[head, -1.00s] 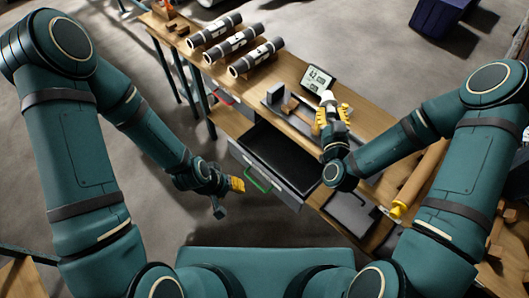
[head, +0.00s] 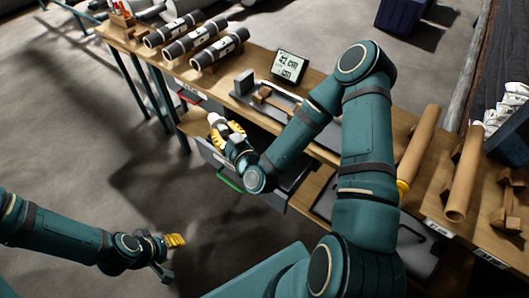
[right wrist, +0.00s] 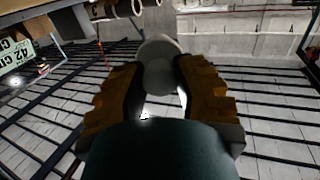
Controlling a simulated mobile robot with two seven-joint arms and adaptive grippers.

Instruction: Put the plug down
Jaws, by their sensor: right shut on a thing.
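My right gripper (head: 226,132) is shut on a pale grey-white plug (head: 214,118). In the right wrist view the round plug (right wrist: 160,60) sits between the two yellow-padded fingers, and the gripper's body hides its lower part. In the head view the gripper and plug appear over the left end of the open drawer (head: 212,155), on the bench's near side. Their height above it is hard to judge. My left gripper (head: 175,241) is at the lower left over the floor, away from the bench; its finger opening is unclear.
The drawer has a green handle (head: 229,180). Cardboard tubes (head: 418,150) lie to the right, one with a yellow end.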

